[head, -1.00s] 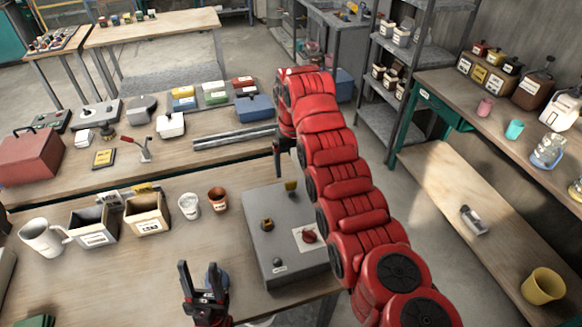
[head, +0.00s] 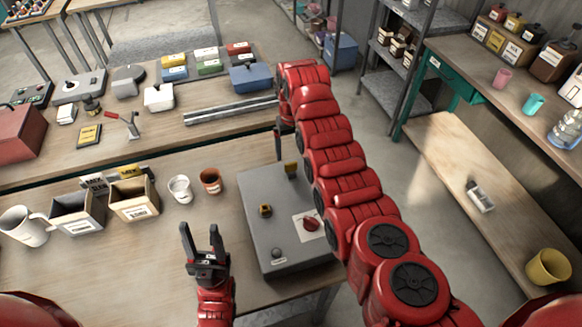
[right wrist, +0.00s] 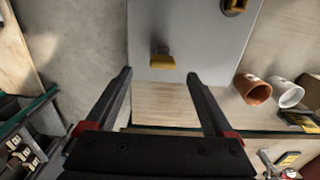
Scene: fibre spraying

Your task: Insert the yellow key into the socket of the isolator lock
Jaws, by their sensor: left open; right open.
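The yellow key (head: 291,168) stands at the far end of the grey isolator box (head: 252,226). In the right wrist view the key (right wrist: 162,60) is between and slightly beyond my open right fingertips (right wrist: 160,74), apart from both. In the head view my right gripper (head: 279,148) points down beside the key, partly hidden by its arm. A dark and yellow fitting (head: 265,210), seemingly the lock socket, sits on the box top; its edge shows in the right wrist view (right wrist: 234,5). My left gripper (head: 203,238) is open and empty, left of the box.
A red knob (head: 311,224) is on the box. A brown cup (head: 210,181) and white cup (head: 179,188) stand to its left, with labelled bins (head: 134,207) further left. Metal bars (head: 232,111) lie behind. The table between cups and box is clear.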

